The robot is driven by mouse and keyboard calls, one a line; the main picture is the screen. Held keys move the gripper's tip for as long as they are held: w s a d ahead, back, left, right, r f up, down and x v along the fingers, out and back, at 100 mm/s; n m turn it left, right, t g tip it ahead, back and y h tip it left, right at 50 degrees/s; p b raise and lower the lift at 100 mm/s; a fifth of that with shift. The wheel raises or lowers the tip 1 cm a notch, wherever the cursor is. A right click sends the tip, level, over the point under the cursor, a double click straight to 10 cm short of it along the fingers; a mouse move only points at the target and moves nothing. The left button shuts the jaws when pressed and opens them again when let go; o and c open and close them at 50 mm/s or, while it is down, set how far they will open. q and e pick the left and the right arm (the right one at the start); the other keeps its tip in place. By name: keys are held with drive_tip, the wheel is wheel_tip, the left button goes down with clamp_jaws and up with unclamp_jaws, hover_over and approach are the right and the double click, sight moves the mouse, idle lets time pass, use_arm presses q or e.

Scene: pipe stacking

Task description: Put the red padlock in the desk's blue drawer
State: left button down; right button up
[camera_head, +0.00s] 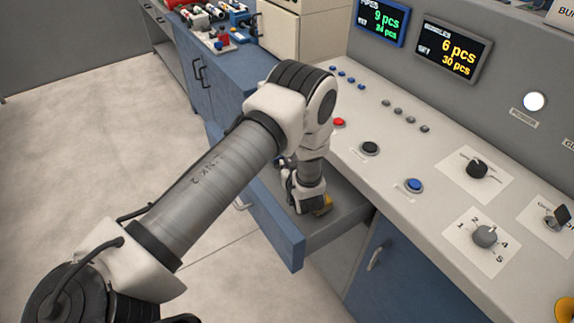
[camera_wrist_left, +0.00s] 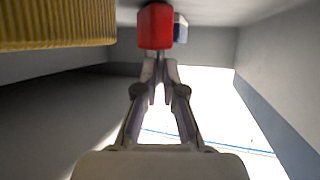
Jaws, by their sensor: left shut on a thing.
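The blue drawer (camera_head: 277,228) of the desk is pulled open in the head view, its grey inside partly hidden by my left arm. My left gripper reaches down into the drawer, its fingertips hidden there. In the left wrist view, my left gripper (camera_wrist_left: 161,78) is shut on the red padlock (camera_wrist_left: 154,27) at the fingertips. The padlock's red body shows past the tips, among the drawer's grey walls. The head view hides the padlock. I cannot tell whether it touches the drawer floor. My right gripper is not in view.
A ribbed yellow thing (camera_wrist_left: 55,22) lies close by in the drawer, and a small blue and white thing (camera_wrist_left: 180,28) is beyond the padlock. The control panel (camera_head: 400,180) with buttons and knobs borders the drawer. Open floor (camera_head: 90,140) lies left.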

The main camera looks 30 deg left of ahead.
use_arm(q)
drive_tip(key=shift+f, duration=0.15)
drive_tip(key=c, duration=1.3)
unclamp_jaws()
drive_tip(key=shift+r, duration=0.4)
drive_tip(key=v, duration=0.7)
drive_tip(key=shift+s+d+f+b, duration=0.15)
drive_tip(key=shift+s+d+b, duration=0.05)
drive_tip(key=shift+b, duration=0.2)
